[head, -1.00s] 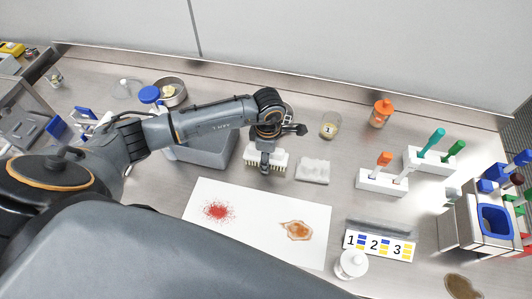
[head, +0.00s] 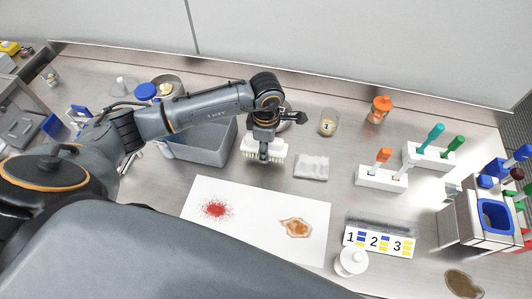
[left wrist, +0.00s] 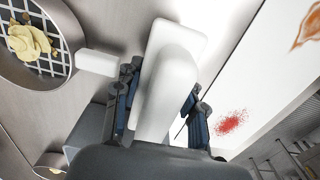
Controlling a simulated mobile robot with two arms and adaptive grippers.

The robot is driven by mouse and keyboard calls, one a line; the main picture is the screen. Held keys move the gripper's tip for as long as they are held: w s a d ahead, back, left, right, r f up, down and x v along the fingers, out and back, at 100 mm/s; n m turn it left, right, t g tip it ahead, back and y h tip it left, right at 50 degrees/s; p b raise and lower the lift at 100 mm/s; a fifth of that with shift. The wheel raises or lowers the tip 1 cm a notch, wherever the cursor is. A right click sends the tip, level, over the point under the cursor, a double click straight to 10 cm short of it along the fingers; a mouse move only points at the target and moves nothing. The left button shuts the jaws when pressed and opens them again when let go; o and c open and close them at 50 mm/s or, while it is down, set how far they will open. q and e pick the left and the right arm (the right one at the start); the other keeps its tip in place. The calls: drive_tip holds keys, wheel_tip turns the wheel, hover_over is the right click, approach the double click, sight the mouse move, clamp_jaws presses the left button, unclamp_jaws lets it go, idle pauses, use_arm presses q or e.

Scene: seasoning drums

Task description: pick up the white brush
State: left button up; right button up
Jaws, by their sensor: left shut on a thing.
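The white brush (head: 277,150) is in the grip of my left gripper (head: 264,147), near the middle of the head view, just right of a grey bin. Its bristle edge shows below the fingers. In the left wrist view the white brush (left wrist: 172,75) stands between the two dark fingers of my left gripper (left wrist: 160,108), which are shut on its handle. The fingers cover part of the handle. The brush appears a little above the table, though the gap is hard to judge. My right gripper is in neither view.
A white sheet (head: 262,236) with red and orange spots lies in front.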

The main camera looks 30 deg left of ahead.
use_arm(q)
drive_tip(key=s+a+r+b, duration=0.2)
drive_tip(key=s+r+b, duration=0.3)
drive_tip(key=s+r, duration=0.5)
drive_tip(key=shift+s+a, duration=0.35)
drive_tip(key=shift+s, duration=1.55)
drive_tip(key=shift+f, duration=0.1)
